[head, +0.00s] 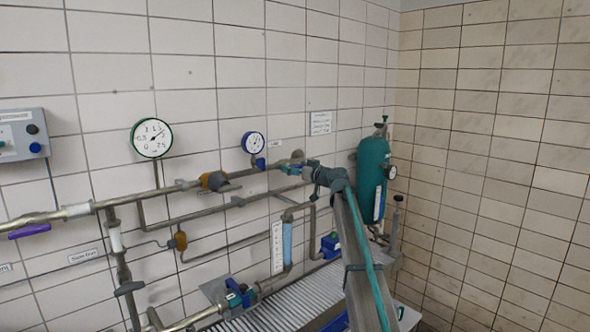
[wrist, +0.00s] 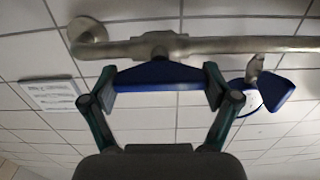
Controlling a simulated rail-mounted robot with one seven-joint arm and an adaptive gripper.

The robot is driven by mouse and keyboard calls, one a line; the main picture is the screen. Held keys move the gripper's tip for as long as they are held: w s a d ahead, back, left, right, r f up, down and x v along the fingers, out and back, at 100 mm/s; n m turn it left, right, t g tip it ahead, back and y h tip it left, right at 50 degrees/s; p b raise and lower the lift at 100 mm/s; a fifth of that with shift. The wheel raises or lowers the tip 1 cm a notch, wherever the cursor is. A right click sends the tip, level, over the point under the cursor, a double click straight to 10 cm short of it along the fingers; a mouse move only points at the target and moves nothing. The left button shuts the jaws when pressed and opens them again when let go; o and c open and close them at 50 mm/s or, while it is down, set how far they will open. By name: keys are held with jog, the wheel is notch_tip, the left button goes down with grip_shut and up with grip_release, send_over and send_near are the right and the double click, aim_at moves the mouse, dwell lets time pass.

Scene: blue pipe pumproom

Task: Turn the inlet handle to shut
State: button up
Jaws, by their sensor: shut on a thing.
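A blue bar handle (wrist: 160,75) hangs on a valve stem under a grey metal pipe (wrist: 235,45) in the wrist view. It lies roughly along the pipe. My gripper (wrist: 160,90) has one finger at each end of this handle and is shut on it. In the head view my gripper (head: 298,168) is at the upper pipe, right of the small blue gauge. My wrist and the small scale hide most of the handle there. I cannot read a label that names it as the inlet handle.
A small blue gauge (head: 253,143) with a blue valve handle (head: 260,162) is just left of my gripper. A green tank (head: 372,180) stands close on the right. An orange-brown valve (head: 214,181), a larger gauge (head: 151,138) and a purple handle (head: 29,230) are farther left.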

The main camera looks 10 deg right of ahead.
jog(key=shift+f+m+b, duration=0.1)
jog(key=shift+m+b, duration=0.3)
jog(key=m+b, duration=0.2)
jog(key=b, duration=0.1)
jog(key=shift+f+m, duration=0.1)
jog(key=shift+m, duration=0.3)
jog(key=m+b, duration=0.2)
jog(key=m, duration=0.3)
jog(key=shift+d, duration=0.1)
jog(key=m, duration=0.5)
jog(key=shift+w, duration=0.1)
jog(key=shift+m+p, duration=0.5)
jog(key=shift+m, duration=1.7)
jog(key=o, duration=0.9)
